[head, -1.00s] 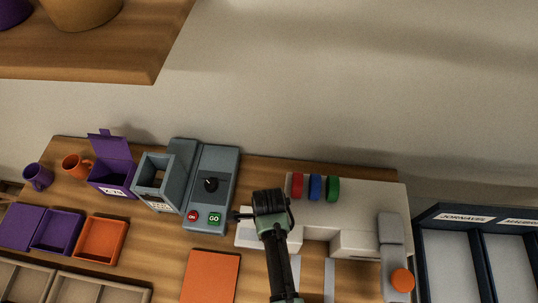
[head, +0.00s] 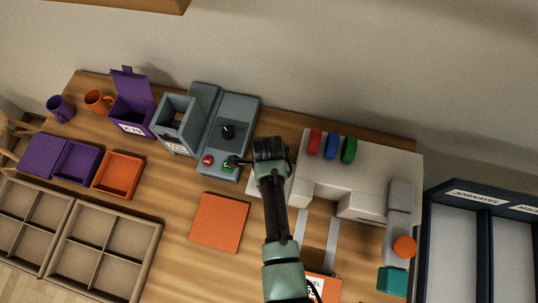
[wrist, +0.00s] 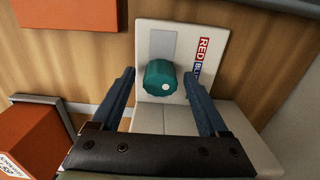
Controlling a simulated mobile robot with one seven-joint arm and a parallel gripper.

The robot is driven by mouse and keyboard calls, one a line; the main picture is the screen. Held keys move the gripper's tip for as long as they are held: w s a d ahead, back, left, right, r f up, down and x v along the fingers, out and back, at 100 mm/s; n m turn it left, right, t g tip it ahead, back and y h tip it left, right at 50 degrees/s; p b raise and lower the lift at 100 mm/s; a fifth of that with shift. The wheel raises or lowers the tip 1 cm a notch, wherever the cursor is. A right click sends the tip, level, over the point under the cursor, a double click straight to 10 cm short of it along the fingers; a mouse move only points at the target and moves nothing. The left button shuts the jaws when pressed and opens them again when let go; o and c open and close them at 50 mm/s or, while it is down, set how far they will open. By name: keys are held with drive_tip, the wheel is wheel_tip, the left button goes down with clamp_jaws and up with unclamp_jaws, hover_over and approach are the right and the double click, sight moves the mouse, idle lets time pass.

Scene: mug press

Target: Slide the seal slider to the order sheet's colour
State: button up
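The seal slider's teal knob (wrist: 160,78) stands on a pale plate with a grey strip, in the wrist view. Beside it are a red RED label (wrist: 203,49) and a blue label (wrist: 196,73) whose end is hidden by my right finger. My gripper (wrist: 160,75) is open, one finger on each side of the knob, with visible gaps. In the head view my gripper (head: 236,162) is over the left end of the white machine (head: 375,170), and the knob is hidden. I cannot make out an order sheet.
Red, blue and green cylinders (head: 331,146) stand on the machine. An orange square (head: 219,222) lies in front. An orange labelled box (wrist: 35,135) is close by in the wrist view.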

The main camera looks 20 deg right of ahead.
drive_tip(key=shift+r, duration=0.1)
wheel_tip(320, 180, up, 13)
drive_tip(key=shift+b, duration=0.3)
idle(0.4)
idle(0.4)
